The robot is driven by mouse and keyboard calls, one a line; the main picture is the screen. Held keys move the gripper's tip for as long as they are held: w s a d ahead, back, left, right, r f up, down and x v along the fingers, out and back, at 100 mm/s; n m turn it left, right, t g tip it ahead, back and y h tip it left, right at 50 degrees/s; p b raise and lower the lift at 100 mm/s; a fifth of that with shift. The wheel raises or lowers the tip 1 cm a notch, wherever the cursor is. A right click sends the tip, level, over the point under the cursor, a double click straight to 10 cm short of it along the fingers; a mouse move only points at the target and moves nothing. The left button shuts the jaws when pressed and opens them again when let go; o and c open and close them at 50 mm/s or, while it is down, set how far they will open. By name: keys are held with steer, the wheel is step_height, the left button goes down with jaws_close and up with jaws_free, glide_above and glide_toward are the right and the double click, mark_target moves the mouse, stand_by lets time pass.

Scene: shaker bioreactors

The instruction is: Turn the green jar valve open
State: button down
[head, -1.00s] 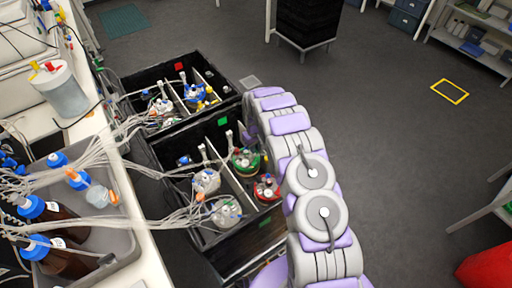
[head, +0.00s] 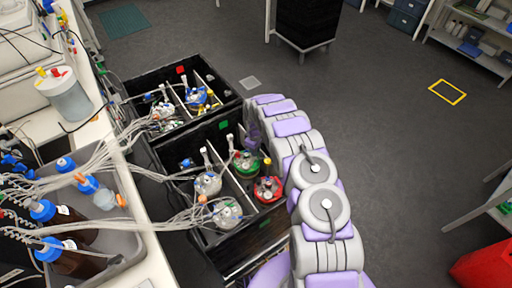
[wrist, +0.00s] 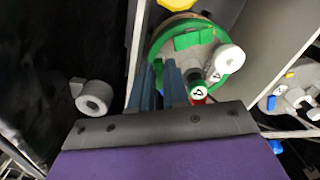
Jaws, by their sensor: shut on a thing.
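The green jar (head: 246,163) stands in the near black box, with a green-rimmed lid carrying several fittings. My gripper (head: 252,140) reaches down over the jar from the far right side. In the wrist view the fingers of my gripper (wrist: 167,72) are close together at the lid's near edge, shut on the jar's valve. The valve itself is mostly hidden between the fingers.
A red jar (head: 268,188) stands just in front of the green one. Clear jars (head: 208,183) with tubes sit to the left, past a divider. The second black box (head: 130,85) lies behind. A bench with bottles runs along the left.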

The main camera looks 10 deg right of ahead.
steer(key=n+p, duration=0.4)
steer(key=n, duration=0.2)
steer(key=shift+d+n, duration=0.15)
steer(key=shift+n, duration=0.15)
steer(key=n+p, duration=0.1)
steer(key=n, duration=0.2)
steer(key=shift+w, duration=0.15)
steer(key=shift+n, duration=1.5)
steer(key=c, duration=1.4)
jaws_free()
steer(key=shift+w+f, duration=0.1)
